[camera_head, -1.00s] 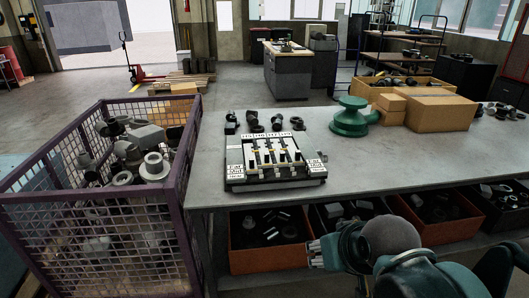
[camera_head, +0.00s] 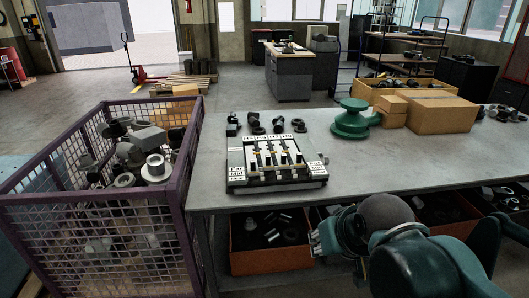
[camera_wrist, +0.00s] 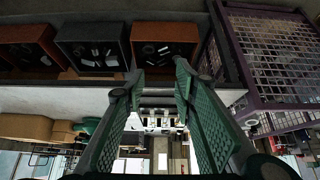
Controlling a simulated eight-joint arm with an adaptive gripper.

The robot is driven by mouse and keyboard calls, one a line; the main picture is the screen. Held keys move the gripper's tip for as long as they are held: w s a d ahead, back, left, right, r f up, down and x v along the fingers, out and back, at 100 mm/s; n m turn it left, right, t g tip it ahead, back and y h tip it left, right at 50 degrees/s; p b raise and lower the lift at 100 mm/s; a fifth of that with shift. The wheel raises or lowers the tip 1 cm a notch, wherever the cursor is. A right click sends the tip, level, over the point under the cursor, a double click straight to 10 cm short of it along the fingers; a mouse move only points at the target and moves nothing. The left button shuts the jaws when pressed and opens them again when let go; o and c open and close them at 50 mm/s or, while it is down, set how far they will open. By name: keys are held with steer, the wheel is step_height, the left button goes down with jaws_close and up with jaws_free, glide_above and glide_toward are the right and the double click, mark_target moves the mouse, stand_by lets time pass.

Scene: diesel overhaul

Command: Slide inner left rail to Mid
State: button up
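The rail device (camera_head: 277,181) is a dark, flat base with several pale parallel rails, small sliders and white label plates. It sits on the grey workbench near its front left edge. It also shows between my fingers in the wrist view (camera_wrist: 157,122), upside down and small. In the head view my gripper (camera_head: 316,241) is low in front of the bench edge, apart from the device.
The bench (camera_head: 355,172) is clear right of the device. Small dark parts and a green flanged part (camera_head: 352,122) stand behind. Cardboard boxes (camera_head: 440,113) are farther right. A purple mesh crate (camera_head: 105,235) adjoins the bench at left. Bins (camera_head: 268,258) sit under the bench.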

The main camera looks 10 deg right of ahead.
steer(key=w+a+r+g+p, duration=0.15)
steer(key=w+r+p, duration=0.35)
steer(key=w, duration=0.9)
steer(key=w+a+r+g+p, duration=0.15)
steer(key=w+r+p, duration=0.25)
steer(key=w+r, duration=0.7)
steer(key=g+p, duration=0.4)
steer(key=p, duration=0.4)
glide_above(268, 155)
steer(key=f, duration=0.9)
steer(key=s+f, duration=0.1)
steer(key=f, duration=0.4)
steer(key=shift+d, duration=0.1)
steer(key=shift+w+f+p, duration=0.3)
steer(key=shift+w+f, duration=0.2)
steer(key=shift+f, duration=0.05)
steer(key=shift+f, duration=0.15)
steer(key=shift+f, duration=3.75)
steer(key=shift+c, duration=0.5)
jaws_close()
